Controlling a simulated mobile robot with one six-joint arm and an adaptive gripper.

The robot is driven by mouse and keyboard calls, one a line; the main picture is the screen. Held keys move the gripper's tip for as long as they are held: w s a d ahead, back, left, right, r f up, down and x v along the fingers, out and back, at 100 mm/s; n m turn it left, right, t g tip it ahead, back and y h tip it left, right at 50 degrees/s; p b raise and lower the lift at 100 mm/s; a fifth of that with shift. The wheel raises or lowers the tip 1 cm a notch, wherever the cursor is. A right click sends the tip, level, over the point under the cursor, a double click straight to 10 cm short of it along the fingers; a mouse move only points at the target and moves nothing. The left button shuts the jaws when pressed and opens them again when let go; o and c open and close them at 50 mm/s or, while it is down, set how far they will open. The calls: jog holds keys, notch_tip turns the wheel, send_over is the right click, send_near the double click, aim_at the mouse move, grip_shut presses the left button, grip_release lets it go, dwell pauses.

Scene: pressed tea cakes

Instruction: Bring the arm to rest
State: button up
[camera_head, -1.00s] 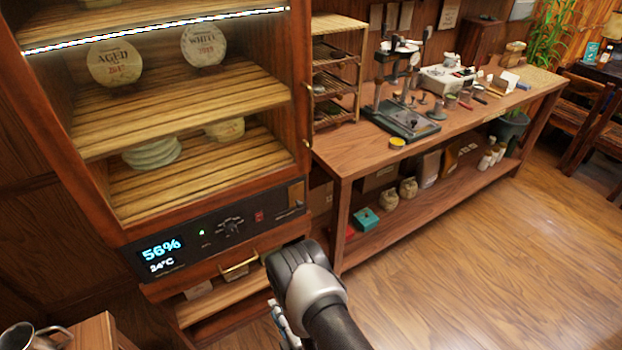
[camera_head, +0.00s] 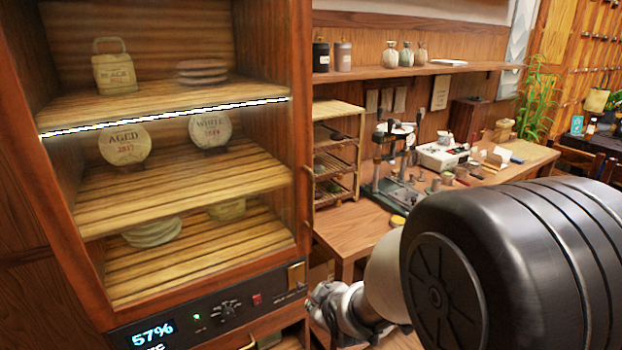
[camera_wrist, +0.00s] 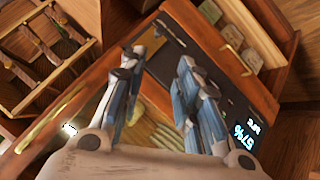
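My gripper (camera_wrist: 160,62) is open in the wrist view, its two blue-grey fingers apart with nothing held between them. Behind the fingers is the wooden tea cabinet's front with its control panel (camera_wrist: 190,60); I cannot tell any contact. In the head view a grey part of my gripper (camera_head: 335,308) shows low in front of the cabinet's lower right corner, its fingertips unclear. My black arm link fills the lower right. The tea cabinet (camera_head: 302,130) stands at left, holding tea cakes such as the aged cake (camera_head: 124,145) and the white cake (camera_head: 210,130).
A wooden workbench (camera_head: 345,232) with a press stand (camera_head: 385,175) and small jars runs along the wall right of the cabinet. A small rack (camera_head: 338,150) stands on it. A wall shelf (camera_head: 420,70) holds jars. My arm hides much of the floor.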

jog(key=s+d+r+m+g, duration=0.1)
jog(key=s+d+r+m, duration=0.2)
jog(key=s, duration=0.7)
jog(key=s+d+r+m+g+h, duration=0.1)
jog(key=s+d+r+m, duration=0.3)
jog(key=s, duration=0.6)
jog(key=s+d+r+m+g+h, duration=0.1)
jog(key=s+d+r+m+g, duration=0.1)
jog(key=s+r, duration=0.4)
jog(key=s+d+m, duration=0.1)
jog(key=s+d, duration=0.1)
jog(key=s, duration=0.1)
jog(key=shift+s+d+r+m+g, duration=0.2)
jog(key=shift+s+d+m+g, duration=0.1)
jog(key=shift+s+m, duration=0.1)
